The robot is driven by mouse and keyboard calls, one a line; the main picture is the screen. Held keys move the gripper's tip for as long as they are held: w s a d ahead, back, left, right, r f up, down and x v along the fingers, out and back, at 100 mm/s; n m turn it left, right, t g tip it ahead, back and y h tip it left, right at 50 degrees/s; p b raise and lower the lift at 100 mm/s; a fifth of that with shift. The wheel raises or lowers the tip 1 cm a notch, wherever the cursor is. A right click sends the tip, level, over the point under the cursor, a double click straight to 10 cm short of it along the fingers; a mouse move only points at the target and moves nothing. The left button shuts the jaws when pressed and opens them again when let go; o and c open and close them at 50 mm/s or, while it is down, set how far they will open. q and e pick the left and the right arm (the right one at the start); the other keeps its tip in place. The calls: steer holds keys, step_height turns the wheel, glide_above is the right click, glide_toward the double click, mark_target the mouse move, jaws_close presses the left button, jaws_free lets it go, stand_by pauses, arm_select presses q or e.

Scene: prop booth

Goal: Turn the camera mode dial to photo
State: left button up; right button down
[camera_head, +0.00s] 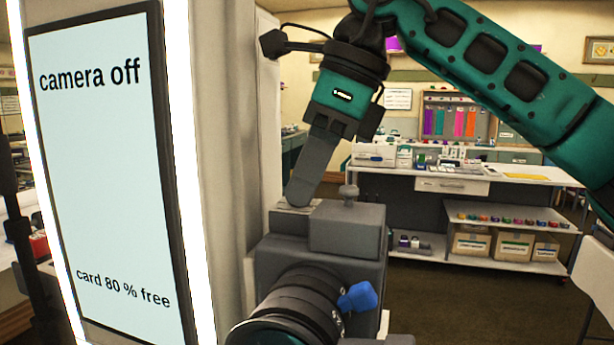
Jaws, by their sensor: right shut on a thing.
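A grey camera (320,262) stands upright in the lower middle, its dark round lens (290,312) toward the front left. A blue lever or knob (358,297) sits on the lens's right side. My right gripper (298,200) comes down from above onto the left part of the camera's top. Its fingers are shut on the mode dial there; the dial is mostly hidden by them, and its setting cannot be read. My left gripper is not in view.
A tall lit panel with a screen (105,165) stands close on the left, reading "camera off" and "card 80 % free". A white workbench (520,172) and a shelf with cardboard boxes (505,262) stand behind. Open floor lies right of the camera.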

steer(key=m+t+b, duration=0.1)
steer(key=m, duration=0.1)
steer(key=m+t, duration=0.1)
steer(key=m, duration=0.2)
steer(key=shift+s+h+b, duration=0.2)
steer(key=shift+h+b, duration=0.15)
steer(key=shift+h, duration=0.05)
steer(key=shift+s+a+m+t+h+b, duration=0.1)
steer(key=shift+m+t+h+b, duration=0.2)
steer(key=shift+m, duration=0.9)
steer(key=shift+s+a+m+t+h+b, duration=0.1)
steer(key=shift+m+t+h+b, duration=0.25)
steer(key=shift+m, duration=0.85)
steer(key=c, duration=0.9)
jaws_free()
steer(key=shift+r, duration=0.1)
steer(key=p+v, duration=0.1)
steer(key=v, duration=1.1)
steer(key=shift+r+p, duration=0.35)
steer(key=shift+d, duration=0.1)
